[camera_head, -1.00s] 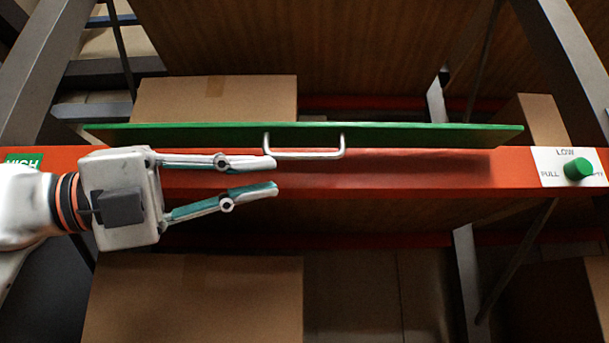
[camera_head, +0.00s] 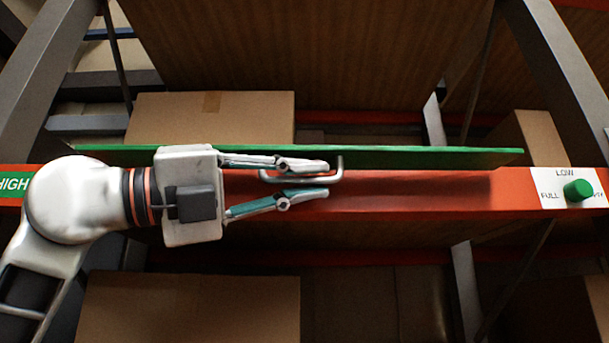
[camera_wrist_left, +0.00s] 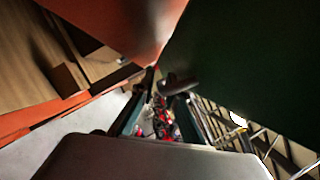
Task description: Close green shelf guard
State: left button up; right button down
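The green shelf guard (camera_head: 430,157) shows edge-on as a long green strip above the orange beam in the head view. It sticks out from the rack and fills the upper right of the left wrist view as a dark green face (camera_wrist_left: 240,60). Its metal handle (camera_head: 339,168) is a U-shaped bar on the near side. My left gripper (camera_head: 327,180) is open, with one finger on each side of the handle bar as seen from the head. I cannot tell whether the fingers touch it. My right gripper is out of view.
The orange beam (camera_head: 430,200) runs across the rack, with a green knob (camera_head: 578,190) on a white label at right and a green HIGH label (camera_head: 12,185) at left. Cardboard boxes sit behind (camera_head: 210,120) and below (camera_head: 190,310) the beam. Grey uprights (camera_head: 50,70) flank it.

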pick_arm(q)
grip_shut()
